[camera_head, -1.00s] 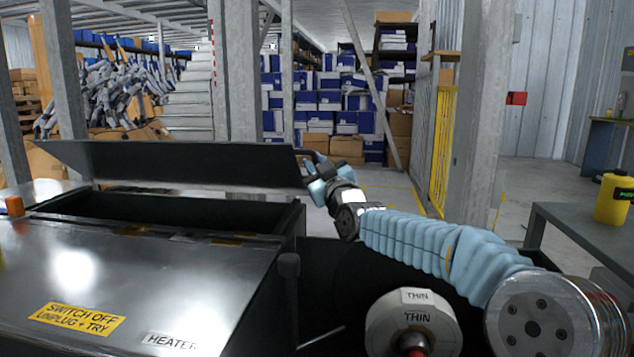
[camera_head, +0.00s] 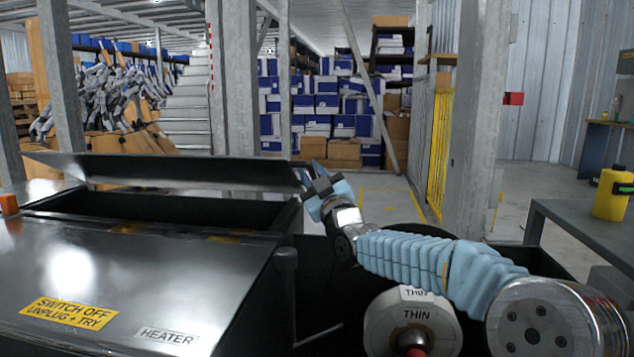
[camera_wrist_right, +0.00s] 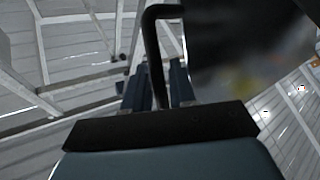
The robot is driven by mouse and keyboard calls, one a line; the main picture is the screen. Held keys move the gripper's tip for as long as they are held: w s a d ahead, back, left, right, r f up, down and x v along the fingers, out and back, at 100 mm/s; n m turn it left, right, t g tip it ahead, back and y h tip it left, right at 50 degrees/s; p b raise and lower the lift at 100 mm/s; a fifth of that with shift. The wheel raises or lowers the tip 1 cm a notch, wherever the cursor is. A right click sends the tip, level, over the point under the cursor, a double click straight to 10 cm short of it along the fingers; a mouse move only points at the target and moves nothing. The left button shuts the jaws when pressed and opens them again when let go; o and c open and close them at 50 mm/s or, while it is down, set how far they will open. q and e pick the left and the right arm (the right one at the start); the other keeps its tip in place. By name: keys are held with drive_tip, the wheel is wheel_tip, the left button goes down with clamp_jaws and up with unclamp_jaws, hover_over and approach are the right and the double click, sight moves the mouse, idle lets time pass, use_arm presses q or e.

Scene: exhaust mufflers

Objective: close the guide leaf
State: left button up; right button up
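The guide leaf (camera_head: 190,173) is a long dark panel, raised and tilted along the far side of the open dark box (camera_head: 160,208) in the head view. My right gripper (camera_head: 308,181) is at the leaf's right end. In the right wrist view, the gripper's two fingers (camera_wrist_right: 158,88) stand close on both sides of a bent black handle (camera_wrist_right: 152,50), and it appears shut on it. The handle's join to the leaf cannot be made out. My left gripper is not in view.
A shiny metal cover (camera_head: 110,275) with a yellow warning label and a HEATER label lies in front of the box. A round white part marked THIN (camera_head: 415,320) sits below my right arm. A grey table (camera_head: 585,230) with a yellow container (camera_head: 612,195) stands at the right.

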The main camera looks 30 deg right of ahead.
drive_tip(key=v, duration=1.3)
drive_tip(key=shift+s, duration=0.3)
drive_tip(key=shift+f, duration=0.15)
